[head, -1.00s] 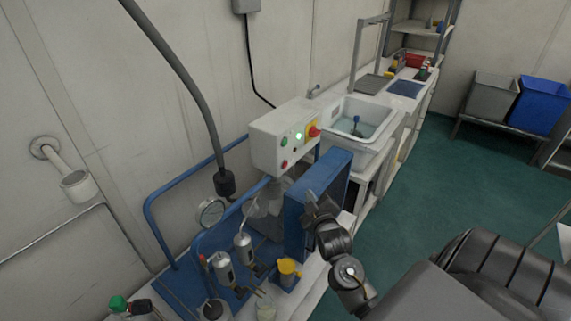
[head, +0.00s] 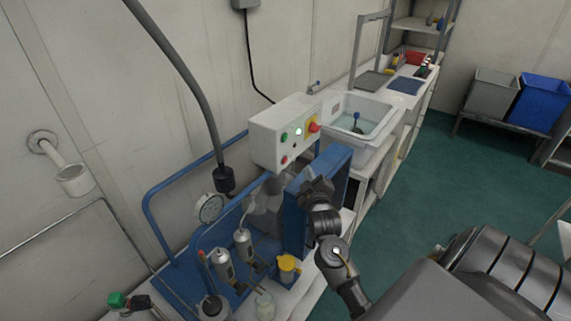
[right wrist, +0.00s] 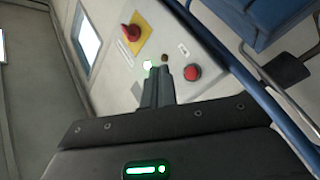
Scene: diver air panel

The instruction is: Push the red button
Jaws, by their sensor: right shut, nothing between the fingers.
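The red button (right wrist: 192,72) is a small round knob low on the white control box (head: 262,147). In the head view it (head: 284,160) sits on the box's front face, below a green button. My right gripper (head: 311,184) is in front of and below the box, to the right of the red button in the head view. In the right wrist view its two fingers (right wrist: 163,76) are together and empty, pointing at the panel face. The red button shows just right of the fingertips. I cannot tell the remaining gap. My left gripper is not in view.
A red rotary switch on a yellow plate (right wrist: 133,34) and a lit green lamp (right wrist: 148,65) share the panel. A blue cabinet (head: 332,160) stands right beside my right gripper. Blue pipe rails (head: 165,187), a gauge (head: 209,208) and canisters stand below and left.

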